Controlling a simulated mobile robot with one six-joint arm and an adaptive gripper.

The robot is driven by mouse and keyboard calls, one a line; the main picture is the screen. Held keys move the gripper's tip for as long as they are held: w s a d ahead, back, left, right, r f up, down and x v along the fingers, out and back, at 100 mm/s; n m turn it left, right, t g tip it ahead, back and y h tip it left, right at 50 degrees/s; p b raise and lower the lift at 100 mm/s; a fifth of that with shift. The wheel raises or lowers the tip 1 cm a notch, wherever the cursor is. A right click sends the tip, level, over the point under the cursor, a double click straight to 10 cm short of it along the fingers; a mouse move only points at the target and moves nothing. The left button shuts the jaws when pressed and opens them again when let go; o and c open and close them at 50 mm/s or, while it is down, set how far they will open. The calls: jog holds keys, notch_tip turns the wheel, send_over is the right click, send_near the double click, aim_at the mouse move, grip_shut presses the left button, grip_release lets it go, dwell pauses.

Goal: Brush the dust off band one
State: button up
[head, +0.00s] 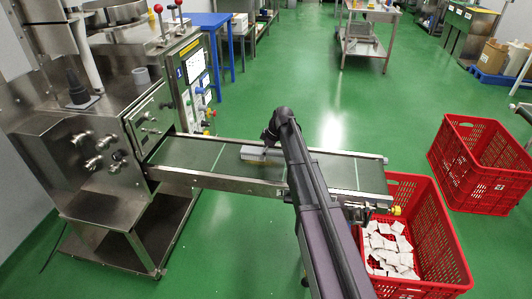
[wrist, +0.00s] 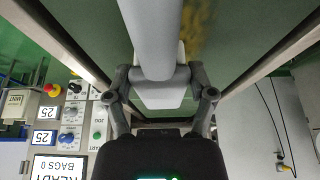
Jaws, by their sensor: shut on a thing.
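Band one (head: 340,172) is a green conveyor belt running right from the steel machine marked 1; the belt also fills the upper wrist view (wrist: 95,25). My gripper (wrist: 160,76) is shut on the grey handle of a brush (wrist: 147,35). In the head view the pale brush head (head: 258,153) is low over the middle of the belt; I cannot tell whether it touches. Yellow-brown dust (wrist: 207,28) lies on the belt beside the handle in the wrist view. In the head view my arm hides part of the belt, and no dust can be made out.
A red crate (head: 440,240) with white teabags stands under the belt's right end. Another red crate (head: 480,140) stands farther right. The machine (head: 100,150) with its control panel (head: 195,70) borders the belt's left end. Metal rails edge the belt. Green floor behind it is clear.

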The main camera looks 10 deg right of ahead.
aim_at(257, 150)
jog(key=shift+a, duration=0.1)
jog(key=shift+w+a+f, duration=0.1)
jog(key=shift+w+a, duration=0.2)
jog(key=shift+a, duration=0.5)
jog(key=shift+w+a, duration=0.25)
jog(key=shift+a, duration=0.55)
jog(key=shift+d, duration=0.15)
jog(key=shift+s+d+f, duration=0.1)
jog(key=shift+s+d, duration=0.2)
jog(key=shift+d, duration=0.5)
jog(key=shift+s+d, duration=0.3)
jog(key=shift+d, duration=0.55)
jog(key=shift+c, duration=0.5)
jog(key=shift+d, duration=0.1)
jog(key=shift+s+d, duration=0.25)
jog(key=shift+d, duration=0.5)
jog(key=shift+s+d, duration=0.25)
jog(key=shift+d, duration=0.5)
